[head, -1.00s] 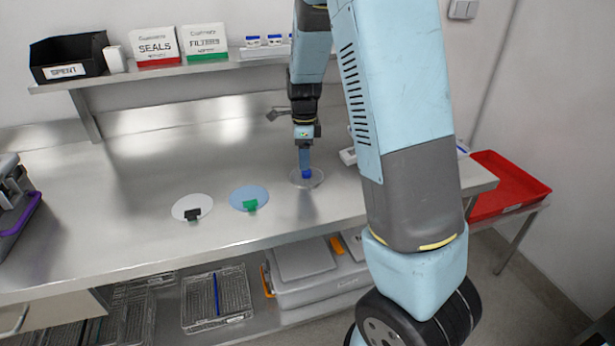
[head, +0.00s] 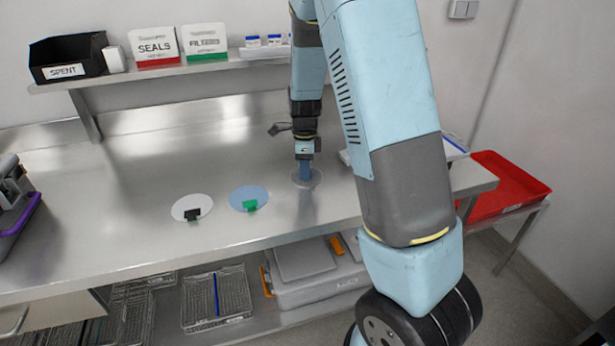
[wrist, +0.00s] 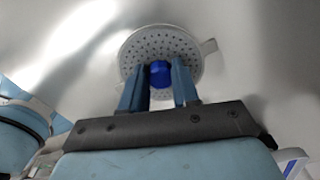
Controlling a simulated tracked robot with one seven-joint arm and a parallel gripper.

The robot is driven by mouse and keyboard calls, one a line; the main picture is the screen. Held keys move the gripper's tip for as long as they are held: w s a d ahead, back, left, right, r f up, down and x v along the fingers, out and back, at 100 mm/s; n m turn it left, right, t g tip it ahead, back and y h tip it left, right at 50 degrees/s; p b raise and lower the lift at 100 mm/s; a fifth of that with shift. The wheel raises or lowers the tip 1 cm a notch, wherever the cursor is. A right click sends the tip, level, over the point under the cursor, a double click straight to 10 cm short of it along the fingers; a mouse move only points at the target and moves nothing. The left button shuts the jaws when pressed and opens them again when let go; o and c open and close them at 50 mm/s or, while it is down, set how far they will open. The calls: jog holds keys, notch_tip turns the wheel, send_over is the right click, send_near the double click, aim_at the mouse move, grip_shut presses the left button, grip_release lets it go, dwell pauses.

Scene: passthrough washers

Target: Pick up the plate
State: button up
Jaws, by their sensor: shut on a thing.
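The plate is a round, pale grey disc full of small holes, with a blue knob (wrist: 159,73) at its middle. The plate (wrist: 165,42) fills the upper middle of the wrist view, with a small tab at its right edge. In the head view the plate (head: 316,179) is a faint round outline at the bench's middle right. My gripper (head: 304,178) points straight down at its centre. In the wrist view my gripper's blue fingers (wrist: 159,82) stand on both sides of the knob, shut on it. I cannot tell whether the plate touches the bench.
A white disc (head: 185,204) with a black clip and a blue disc (head: 245,192) with a green clip lie to the left on the steel bench (head: 110,220). A shelf above holds a black SPENT bin (head: 68,55). A red tray (head: 510,182) stands at right.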

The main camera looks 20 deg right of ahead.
grip_shut()
